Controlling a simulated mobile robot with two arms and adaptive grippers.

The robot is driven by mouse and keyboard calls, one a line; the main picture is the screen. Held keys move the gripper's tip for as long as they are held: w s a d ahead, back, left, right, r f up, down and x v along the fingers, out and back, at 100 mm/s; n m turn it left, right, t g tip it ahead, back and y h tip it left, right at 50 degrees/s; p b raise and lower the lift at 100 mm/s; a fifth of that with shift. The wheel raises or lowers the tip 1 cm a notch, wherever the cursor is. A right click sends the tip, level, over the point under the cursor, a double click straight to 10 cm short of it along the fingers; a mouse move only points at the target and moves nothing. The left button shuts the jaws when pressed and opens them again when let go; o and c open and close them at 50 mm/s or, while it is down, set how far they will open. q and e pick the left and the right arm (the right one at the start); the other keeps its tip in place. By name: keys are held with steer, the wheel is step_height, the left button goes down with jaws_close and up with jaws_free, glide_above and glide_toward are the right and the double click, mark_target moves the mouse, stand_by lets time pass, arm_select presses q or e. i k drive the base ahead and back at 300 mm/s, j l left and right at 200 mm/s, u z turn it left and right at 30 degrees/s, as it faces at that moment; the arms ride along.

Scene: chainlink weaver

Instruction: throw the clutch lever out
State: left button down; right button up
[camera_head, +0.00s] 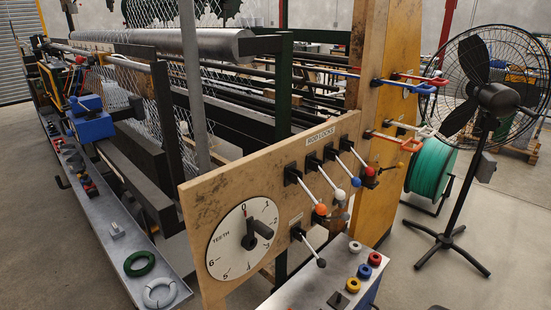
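A lever with a dark grey knob (321,263) sits low on the wooden panel (205,195), right of the dial. Its rod slopes down and right from a black mount. A small label above it is too small to read, so I cannot confirm that it is the clutch lever. Above it, several levers hang under a "ROD LOCKS" label; they include an orange knob (321,210), a white knob (341,195) and a blue knob (356,182). Neither of my grippers is in view.
A white "TEETH" dial (228,250) is on the panel's left. A control box (318,285) with coloured buttons stands below the levers. A black fan (496,98) and a green reel (430,168) stand at right. A long grey tray (120,225) runs along the left; floor beyond is open.

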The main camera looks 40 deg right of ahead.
mark_target(321, 263)
steer(key=z, duration=1.7)
steer(key=k, duration=0.25)
